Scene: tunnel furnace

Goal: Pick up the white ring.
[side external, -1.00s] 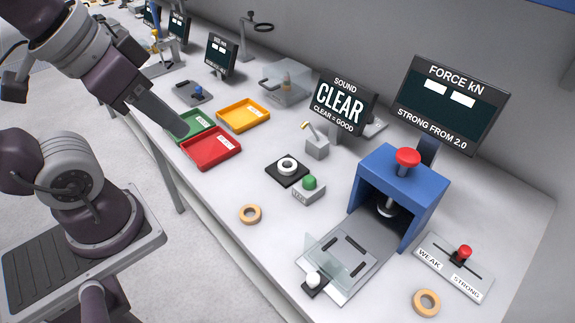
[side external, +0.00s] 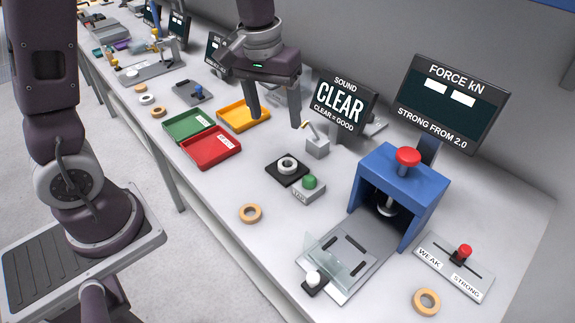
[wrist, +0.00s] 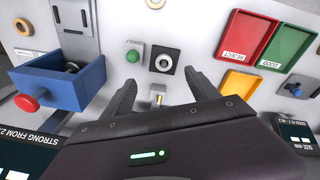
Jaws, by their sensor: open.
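The white ring (side external: 288,164) lies on a black square pad (side external: 275,173) in the middle of the bench. It also shows in the wrist view (wrist: 163,62), ahead of my fingers and roughly centred between them. My gripper (side external: 276,122) is open and empty, pointing down above the bench, behind the ring and apart from it. In the wrist view my two fingers (wrist: 160,85) are spread wide.
A grey box with a green button (side external: 309,186) stands close beside the pad. The blue press (side external: 397,190) stands right; red (side external: 212,147), green and yellow trays lie left. A tan ring (side external: 250,213) lies in front.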

